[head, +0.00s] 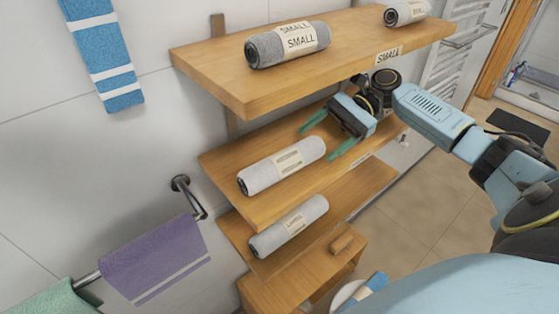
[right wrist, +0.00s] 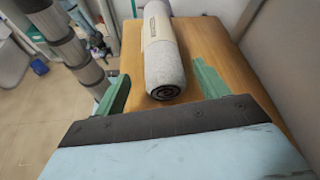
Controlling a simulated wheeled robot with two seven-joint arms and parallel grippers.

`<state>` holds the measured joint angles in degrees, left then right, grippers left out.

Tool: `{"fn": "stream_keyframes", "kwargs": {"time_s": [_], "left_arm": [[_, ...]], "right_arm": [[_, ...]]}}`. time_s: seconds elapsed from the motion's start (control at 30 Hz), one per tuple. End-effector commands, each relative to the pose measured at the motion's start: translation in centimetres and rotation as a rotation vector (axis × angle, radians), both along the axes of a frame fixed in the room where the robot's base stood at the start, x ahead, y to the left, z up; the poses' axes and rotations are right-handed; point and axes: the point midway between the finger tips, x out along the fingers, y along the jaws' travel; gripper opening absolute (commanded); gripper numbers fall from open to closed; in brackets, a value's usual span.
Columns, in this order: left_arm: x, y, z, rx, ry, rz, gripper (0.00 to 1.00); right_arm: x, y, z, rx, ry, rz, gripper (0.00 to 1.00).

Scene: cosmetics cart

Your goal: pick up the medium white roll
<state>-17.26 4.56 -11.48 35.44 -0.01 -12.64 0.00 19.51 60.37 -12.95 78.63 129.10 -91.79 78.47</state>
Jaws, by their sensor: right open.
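A light grey-white roll with a cream label band (head: 282,166) lies on the middle shelf (head: 258,208). Its label is too small to read. My right gripper (head: 316,146) is open at the roll's right end, between the top and middle shelves. In the right wrist view, the roll (right wrist: 163,55) points away from me with its dark spiral end nearest. The green fingers of my right gripper (right wrist: 160,80) stand on either side of that end, with gaps on both sides. My left gripper is not in view.
The top shelf (head: 225,75) overhangs and holds a roll marked SMALL (head: 287,44) and another small roll (head: 407,12). A similar roll (head: 288,227) lies on the lower shelf. A purple towel (head: 155,258) hangs on a wall bar at left.

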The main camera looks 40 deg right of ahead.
Motion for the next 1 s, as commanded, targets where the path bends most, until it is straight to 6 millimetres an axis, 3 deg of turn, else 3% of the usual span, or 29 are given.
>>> {"fn": "stream_keyframes", "kwargs": {"time_s": [0.3,0.6,1.0], "left_arm": [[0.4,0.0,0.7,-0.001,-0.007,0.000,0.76],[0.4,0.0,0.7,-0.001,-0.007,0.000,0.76],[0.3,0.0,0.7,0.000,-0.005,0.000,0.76]], "right_arm": [[0.4,4.3,-1.2,0.000,-0.001,0.004,0.73],[0.4,4.7,-1.4,0.000,-0.001,0.002,0.73],[0.4,4.7,-1.4,-0.001,-0.001,0.003,0.21]]}}
